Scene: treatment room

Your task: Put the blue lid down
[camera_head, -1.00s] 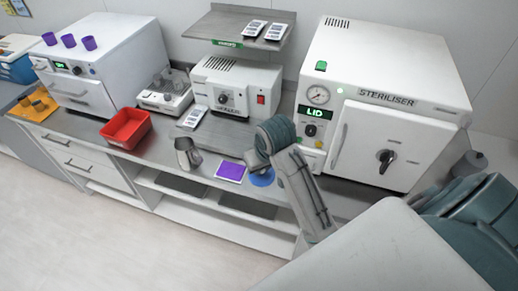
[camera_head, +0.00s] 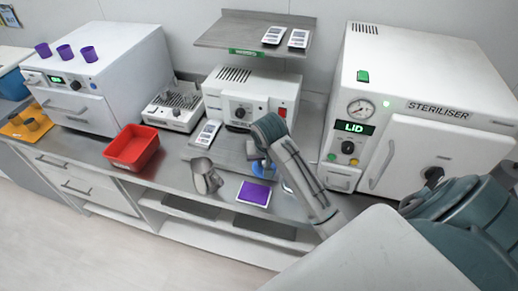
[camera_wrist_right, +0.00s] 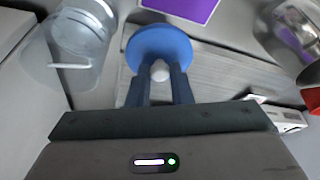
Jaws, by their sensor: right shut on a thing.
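The blue lid (camera_head: 264,170) is a round disc with a white knob, clearest in the right wrist view (camera_wrist_right: 160,42). My right gripper (camera_wrist_right: 160,76) is shut on the lid's knob. In the head view my right gripper (camera_head: 259,158) is partly hidden by my own arm, and the lid is just behind the purple pad (camera_head: 254,193). I cannot tell whether the lid touches the surface under it. My left gripper is not in view.
A clear glass jar (camera_wrist_right: 82,38) stands left of the lid in the wrist view. A metal jug (camera_head: 206,177) is left of the purple pad. A red tray (camera_head: 132,148) lies farther left.

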